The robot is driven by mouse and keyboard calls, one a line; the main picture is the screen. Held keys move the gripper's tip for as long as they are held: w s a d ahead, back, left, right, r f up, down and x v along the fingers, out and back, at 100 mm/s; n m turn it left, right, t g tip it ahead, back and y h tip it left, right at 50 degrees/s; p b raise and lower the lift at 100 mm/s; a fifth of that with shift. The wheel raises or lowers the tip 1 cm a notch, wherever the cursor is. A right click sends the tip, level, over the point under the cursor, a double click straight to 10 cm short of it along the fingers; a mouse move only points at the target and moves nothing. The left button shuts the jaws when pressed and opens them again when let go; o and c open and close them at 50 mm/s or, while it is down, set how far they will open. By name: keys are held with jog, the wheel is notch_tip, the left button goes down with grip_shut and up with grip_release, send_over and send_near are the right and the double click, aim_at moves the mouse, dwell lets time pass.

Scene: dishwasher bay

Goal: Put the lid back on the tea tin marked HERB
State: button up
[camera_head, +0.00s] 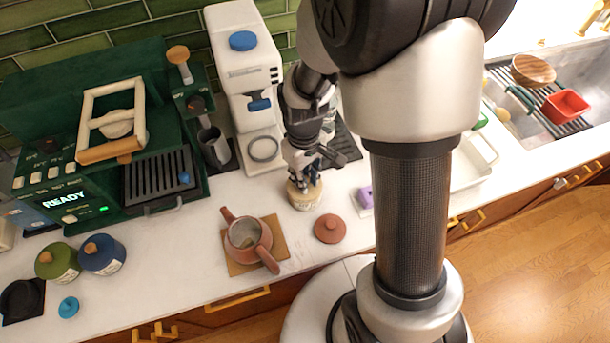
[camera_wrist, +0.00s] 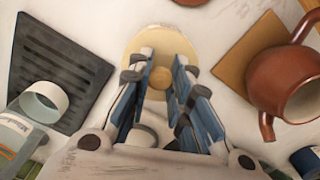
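A cream tin (camera_head: 305,202) stands on the white counter below my gripper (camera_head: 305,181). It has writing on its side that I cannot read clearly. In the wrist view its pale round lid (camera_wrist: 148,42) appears seated on top, with a tan knob (camera_wrist: 161,78) at its centre. My gripper (camera_wrist: 162,68) points down over the lid, its fingers on both sides of the knob with what looks like a gap. In the head view the fingers partly hide the lid.
A brown teapot (camera_head: 246,235) on a wooden board and its loose lid (camera_head: 330,228) lie close by. A purple sponge (camera_head: 365,198) is to the right and a coffee machine (camera_head: 246,85) behind. Green (camera_head: 57,262) and blue (camera_head: 102,255) tins stand at left.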

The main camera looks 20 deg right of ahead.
jog(key=o, duration=0.5)
jog(key=shift+o, duration=0.3)
jog(key=o, duration=0.4)
jog(key=shift+r, duration=0.1)
jog(key=shift+r+p, duration=2.9)
jog(key=shift+r, duration=0.55)
grip_shut()
